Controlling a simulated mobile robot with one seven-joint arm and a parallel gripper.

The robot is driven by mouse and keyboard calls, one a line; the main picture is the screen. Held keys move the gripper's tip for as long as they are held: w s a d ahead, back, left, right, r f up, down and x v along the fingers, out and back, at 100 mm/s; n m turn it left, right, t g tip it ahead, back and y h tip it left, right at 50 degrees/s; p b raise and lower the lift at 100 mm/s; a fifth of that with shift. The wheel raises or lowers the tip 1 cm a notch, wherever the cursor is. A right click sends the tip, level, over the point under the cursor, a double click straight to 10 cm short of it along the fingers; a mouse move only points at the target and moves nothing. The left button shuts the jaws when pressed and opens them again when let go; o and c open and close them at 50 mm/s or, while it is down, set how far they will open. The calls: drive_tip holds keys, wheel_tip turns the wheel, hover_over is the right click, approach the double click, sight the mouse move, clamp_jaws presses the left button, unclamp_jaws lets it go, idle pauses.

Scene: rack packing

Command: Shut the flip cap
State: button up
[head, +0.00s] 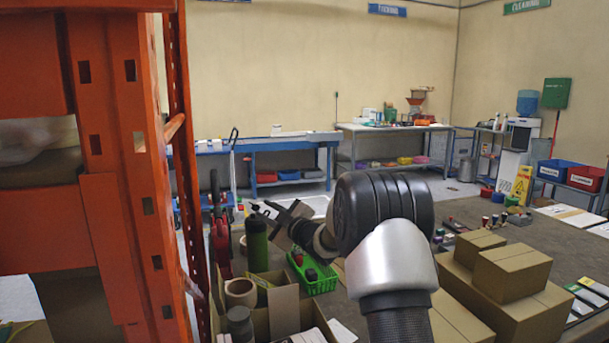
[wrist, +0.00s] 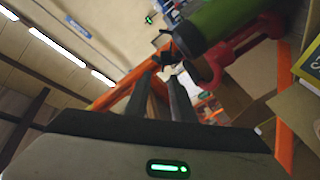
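A green bottle (head: 257,246) with a dark cap (head: 256,215) stands upright left of centre in the head view, behind the open cardboard box. In the wrist view the green bottle (wrist: 222,18) lies across the top, with its black cap (wrist: 187,38) towards the picture's middle. A small dark piece, apparently the flip lid (wrist: 166,38), sticks out from the cap, so the cap looks open. My gripper (head: 266,207) is beside the cap in the head view. In the wrist view my gripper (wrist: 168,72) has its fingers apart with nothing between them, close to the cap; contact cannot be told.
An orange rack (head: 120,150) stands close on the left. An open cardboard box (head: 284,310) holds tape rolls and a jar. A green basket (head: 315,277) is behind it. Closed cartons (head: 511,270) stand at right. A red wheeled thing (head: 220,240) is beyond the bottle.

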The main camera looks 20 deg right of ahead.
drive_tip(key=v, duration=0.9)
drive_tip(key=s+d+r+m+g+h+p, duration=0.1)
drive_tip(key=s+r+m+g+h+p, duration=0.2)
drive_tip(key=s+r+m+h+p, duration=0.4)
drive_tip(key=s+r+p, duration=0.2)
drive_tip(key=s+r, duration=0.2)
drive_tip(key=r, duration=0.4)
drive_tip(key=shift+s+d+g+p, duration=0.25)
drive_tip(key=shift+g+p, duration=0.05)
drive_tip(key=shift+r, duration=0.15)
drive_tip(key=n+t+y+b, duration=0.4)
drive_tip(key=n+y+b, duration=0.3)
drive_tip(key=n+b, duration=0.1)
approach(255, 204)
drive_tip(key=x, duration=0.5)
drive_tip(key=a+x, duration=0.1)
drive_tip(key=x, duration=0.4)
drive_tip(key=shift+a+r, duration=0.1)
drive_tip(key=shift+r, duration=0.15)
